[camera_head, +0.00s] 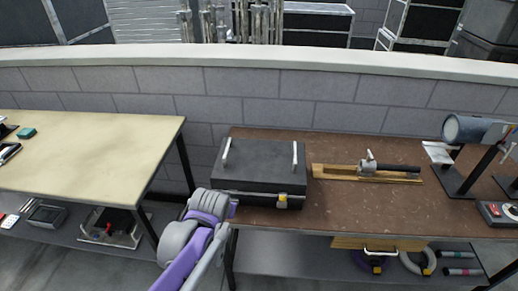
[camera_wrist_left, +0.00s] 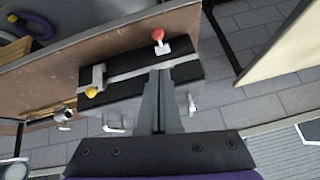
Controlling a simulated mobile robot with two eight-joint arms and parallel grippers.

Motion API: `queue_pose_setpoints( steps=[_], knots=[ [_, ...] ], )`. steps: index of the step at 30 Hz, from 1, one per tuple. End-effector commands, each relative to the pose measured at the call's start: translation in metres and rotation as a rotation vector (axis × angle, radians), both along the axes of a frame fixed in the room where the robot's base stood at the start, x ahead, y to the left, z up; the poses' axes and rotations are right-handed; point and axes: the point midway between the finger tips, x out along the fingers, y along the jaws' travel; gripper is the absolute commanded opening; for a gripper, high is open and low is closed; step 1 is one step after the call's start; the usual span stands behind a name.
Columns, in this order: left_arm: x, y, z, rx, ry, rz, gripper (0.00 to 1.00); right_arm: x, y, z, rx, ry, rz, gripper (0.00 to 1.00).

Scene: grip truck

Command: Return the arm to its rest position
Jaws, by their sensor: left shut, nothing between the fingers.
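My left arm (camera_head: 195,235), purple and grey, reaches up from the bottom of the head view to the left front corner of a black case. Its fingers cannot be made out there. In the left wrist view my left gripper (camera_wrist_left: 160,78) is shut and empty, its fingers overlapping the case (camera_wrist_left: 130,82) in the picture; I cannot tell whether they touch it. The case (camera_head: 258,168) sits closed on the brown workbench and has two silver handles on top. A yellow latch (camera_head: 283,202) is on its front; a red knob (camera_wrist_left: 158,35) shows in the wrist view. My right gripper is out of view.
Right of the case, a wooden block with a metal tool (camera_head: 370,168) lies on the brown workbench (camera_head: 350,212). A grey cylinder on a stand (camera_head: 468,130) is farther right. A pale table (camera_head: 85,150) stands left, across a gap. A brick wall (camera_head: 250,95) runs behind.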

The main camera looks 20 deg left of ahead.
Motion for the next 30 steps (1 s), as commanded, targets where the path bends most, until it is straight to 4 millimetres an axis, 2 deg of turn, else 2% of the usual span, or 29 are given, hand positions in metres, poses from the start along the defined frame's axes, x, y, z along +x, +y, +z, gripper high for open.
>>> queue_pose_setpoints(
  steps=[5, 8, 15, 18, 22, 30],
  knots=[
    [-0.01, -0.006, 0.0, -0.009, 0.006, -0.006, 0.0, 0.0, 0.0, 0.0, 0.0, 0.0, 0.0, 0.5],
    [-0.037, -0.022, -0.001, -0.034, 0.026, -0.021, 0.0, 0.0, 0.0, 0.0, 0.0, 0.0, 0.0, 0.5],
    [-0.123, -0.065, -0.019, -0.115, 0.096, -0.069, 0.0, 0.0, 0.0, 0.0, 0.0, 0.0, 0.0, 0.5],
    [-0.148, -0.075, -0.029, -0.139, 0.119, -0.084, 0.0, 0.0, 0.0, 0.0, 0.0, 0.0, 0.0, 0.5],
    [-0.164, -0.082, -0.035, -0.154, 0.134, -0.093, 0.0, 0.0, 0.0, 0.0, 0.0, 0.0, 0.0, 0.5],
    [-0.166, -0.083, -0.036, -0.157, 0.138, -0.095, 0.0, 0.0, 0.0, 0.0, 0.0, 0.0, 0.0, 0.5]
  ],
)
